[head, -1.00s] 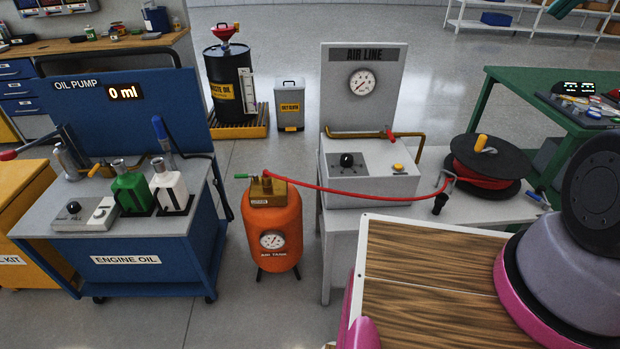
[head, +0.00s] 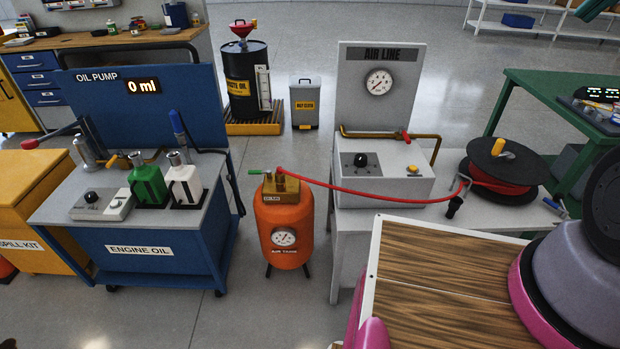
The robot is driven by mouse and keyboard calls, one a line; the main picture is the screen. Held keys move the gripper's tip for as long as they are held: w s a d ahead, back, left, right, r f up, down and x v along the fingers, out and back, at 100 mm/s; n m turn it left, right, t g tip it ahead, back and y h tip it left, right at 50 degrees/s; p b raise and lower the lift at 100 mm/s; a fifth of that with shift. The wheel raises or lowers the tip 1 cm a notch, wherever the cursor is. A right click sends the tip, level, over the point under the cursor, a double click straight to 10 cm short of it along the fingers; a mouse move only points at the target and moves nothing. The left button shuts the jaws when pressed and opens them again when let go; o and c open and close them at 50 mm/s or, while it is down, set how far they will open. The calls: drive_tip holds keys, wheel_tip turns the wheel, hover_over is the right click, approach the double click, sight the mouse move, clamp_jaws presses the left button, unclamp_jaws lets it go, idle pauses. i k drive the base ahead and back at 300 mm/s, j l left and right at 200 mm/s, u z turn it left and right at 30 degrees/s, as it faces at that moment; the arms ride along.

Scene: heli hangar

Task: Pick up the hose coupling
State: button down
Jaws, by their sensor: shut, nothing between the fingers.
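The hose coupling, which looks like the small black fitting (head: 453,206) near the reel, sits at the front of the pale bench (head: 384,215). It appears at the end of a bent grey piece beside the hose reel (head: 499,165). Whether it rests on the bench or hangs there, I cannot tell. A red hose (head: 378,193) runs from the top of the orange air tank (head: 283,222) across the air line box (head: 384,187) toward the reel. My gripper is not in view.
The blue engine oil cart (head: 150,262) stands left of the tank, with a green bottle (head: 148,185) and a white bottle (head: 186,186) on it. My wood-topped base (head: 440,270) fills the lower right. Grey floor is open at the lower left.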

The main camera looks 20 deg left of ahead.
sight(280, 177)
drive_tip(key=i+j+u, duration=0.3)
drive_tip(key=j+u, duration=0.15)
drive_tip(key=i+j+u, duration=0.4)
drive_tip(key=j, duration=0.15)
